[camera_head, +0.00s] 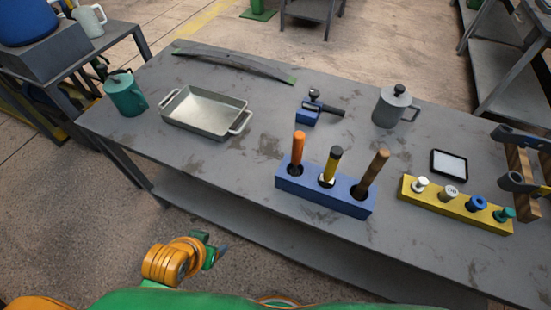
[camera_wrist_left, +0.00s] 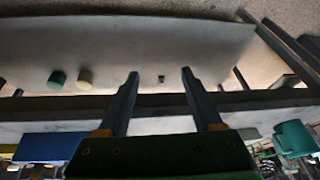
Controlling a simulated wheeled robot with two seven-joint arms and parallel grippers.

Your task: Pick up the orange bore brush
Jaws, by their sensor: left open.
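The orange bore brush (camera_head: 298,148) stands upright in the left hole of a blue block rack (camera_head: 322,193) on the grey workbench. A yellow-and-black handled tool (camera_head: 331,163) stands in the middle hole. A brown handled tool (camera_head: 374,170) leans in the right hole. The lower ends of all three are hidden in the rack. My left gripper (camera_head: 212,251) is low in front of the bench, left of the rack and well apart from the brush. In the left wrist view its two fingers (camera_wrist_left: 160,74) are spread with nothing between them. My right gripper does not show.
A metal tray (camera_head: 205,113), a green mug (camera_head: 125,94) and a grey lidded pot (camera_head: 393,106) stand on the bench. A yellow rack (camera_head: 456,206) with several knobbed pieces is right of the blue rack. The bench's front edge (camera_head: 240,200) lies between my left gripper and the rack.

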